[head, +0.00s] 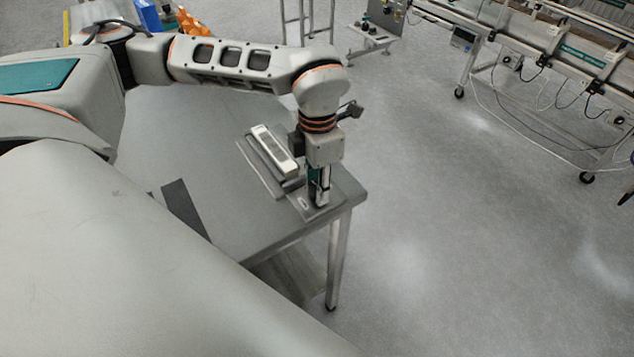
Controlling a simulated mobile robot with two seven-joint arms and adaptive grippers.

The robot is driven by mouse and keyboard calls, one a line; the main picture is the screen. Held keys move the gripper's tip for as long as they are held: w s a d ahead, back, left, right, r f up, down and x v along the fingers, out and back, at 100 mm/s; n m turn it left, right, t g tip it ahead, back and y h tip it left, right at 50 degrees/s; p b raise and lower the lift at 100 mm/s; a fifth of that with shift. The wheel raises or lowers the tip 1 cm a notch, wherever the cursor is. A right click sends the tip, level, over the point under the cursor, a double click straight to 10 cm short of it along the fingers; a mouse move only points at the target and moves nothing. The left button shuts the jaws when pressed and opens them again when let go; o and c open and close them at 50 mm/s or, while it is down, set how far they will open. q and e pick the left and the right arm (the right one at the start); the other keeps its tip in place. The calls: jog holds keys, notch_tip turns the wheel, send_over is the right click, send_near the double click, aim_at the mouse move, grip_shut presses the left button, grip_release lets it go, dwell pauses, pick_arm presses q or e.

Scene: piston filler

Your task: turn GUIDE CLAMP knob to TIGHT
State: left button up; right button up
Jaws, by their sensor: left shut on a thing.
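My left gripper (319,194) points straight down at the near right corner of the grey table (225,120). It is shut on a small dark thing, mostly hidden by the fingers, low over a flat grey plate (304,204) with a small pale mark. I cannot tell what the held thing is. I cannot make out a GUIDE CLAMP knob or a TIGHT mark in this view. My right gripper is not in view.
A long white and grey block (275,149) lies on the table just left of the gripper. A dark strip (186,209) lies nearer. A conveyor frame (550,45) with several small dark boxes and cables stands at the upper right. The floor between is clear.

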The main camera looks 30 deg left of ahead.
pick_arm(q)
jog(key=shift+r+m, duration=0.1)
jog(key=shift+m, duration=0.5)
jog(key=o, duration=1.1)
notch_tip(320, 180, up, 12)
dwell(0.5)
